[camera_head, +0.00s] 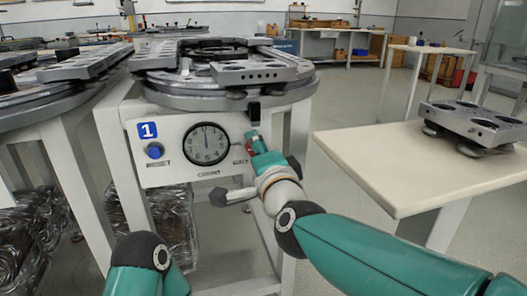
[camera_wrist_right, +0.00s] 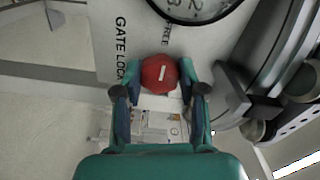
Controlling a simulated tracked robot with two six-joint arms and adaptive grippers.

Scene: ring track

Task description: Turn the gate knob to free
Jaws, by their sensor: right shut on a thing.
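The gate knob (camera_wrist_right: 160,74) is red with a white line on its face. It sits between the fingers of my right gripper (camera_wrist_right: 160,92) in the right wrist view. The white line runs nearly up and down in that picture, one end towards the printed word FREE. The words GATE LOCK are printed to its left. In the head view my right gripper (camera_head: 252,143) is at the right side of the white panel (camera_head: 180,127), shut on the knob, which is mostly hidden there. My left gripper is out of view; only part of the left arm shows at the bottom.
The panel has a round dial (camera_head: 206,144), a blue button (camera_head: 154,150) and a number 1 sign (camera_head: 147,130). The ring track (camera_head: 225,90) lies above it. A cream table (camera_head: 400,155) with a grey carrier (camera_head: 475,122) stands on the right.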

